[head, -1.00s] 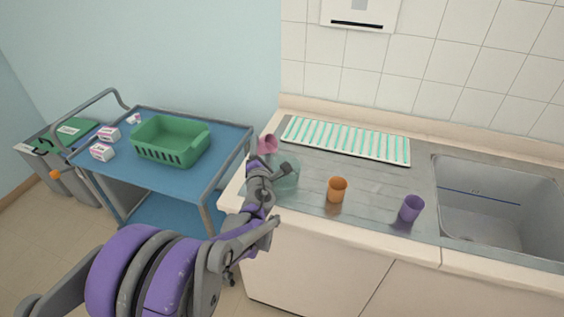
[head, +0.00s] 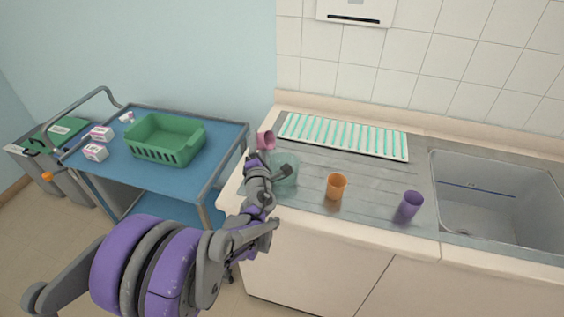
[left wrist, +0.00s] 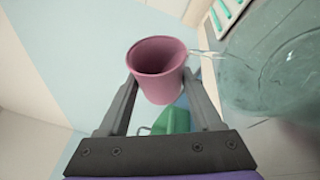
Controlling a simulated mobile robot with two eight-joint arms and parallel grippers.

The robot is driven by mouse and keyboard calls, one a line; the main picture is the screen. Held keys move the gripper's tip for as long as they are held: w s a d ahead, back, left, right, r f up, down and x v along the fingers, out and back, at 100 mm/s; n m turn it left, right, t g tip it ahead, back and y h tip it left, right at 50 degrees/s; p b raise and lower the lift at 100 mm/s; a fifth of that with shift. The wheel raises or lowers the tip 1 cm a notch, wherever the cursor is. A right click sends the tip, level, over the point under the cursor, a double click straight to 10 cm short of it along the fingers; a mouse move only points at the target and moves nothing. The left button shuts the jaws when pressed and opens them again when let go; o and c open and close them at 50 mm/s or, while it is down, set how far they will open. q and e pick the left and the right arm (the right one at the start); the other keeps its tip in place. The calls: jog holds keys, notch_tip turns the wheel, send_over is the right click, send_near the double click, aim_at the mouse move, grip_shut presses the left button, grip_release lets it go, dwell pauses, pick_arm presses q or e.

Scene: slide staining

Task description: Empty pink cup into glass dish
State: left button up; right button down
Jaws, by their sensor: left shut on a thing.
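The pink cup (head: 266,140) is held tilted at the left end of the counter, above and behind the glass dish (head: 286,174). My left gripper (left wrist: 162,88) is shut on the cup, with one finger on each side. In the left wrist view the cup (left wrist: 158,58) shows its open mouth and dark inner wall. The clear glass dish (left wrist: 268,78) is at the right of that view, close to the cup. A clear streak runs from the cup's rim towards the dish; I cannot tell whether it is liquid or glass. My right gripper is out of view.
An orange cup (head: 336,187) and a purple cup (head: 411,204) stand on the counter right of the dish. A white rack with green strips (head: 345,137) lies behind them. The sink (head: 490,205) is at the right. A blue cart (head: 150,180) with a green basket (head: 165,140) stands left.

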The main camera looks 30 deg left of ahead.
pick_arm(q)
jog(key=shift+d+r+m, duration=0.25)
jog(key=shift+d+m, duration=0.05)
jog(key=shift+a, duration=0.2)
jog(key=shift+t, duration=0.3)
jog(key=shift+d+r+m, duration=0.15)
jog(key=shift+d+m, duration=0.1)
jog(key=shift+m, duration=0.15)
jog(key=shift+d, duration=0.1)
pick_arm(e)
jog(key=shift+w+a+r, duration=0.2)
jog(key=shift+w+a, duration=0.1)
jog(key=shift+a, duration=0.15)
pick_arm(q)
jog(key=shift+w+m+y, duration=0.1)
jog(key=shift+m+y, duration=0.2)
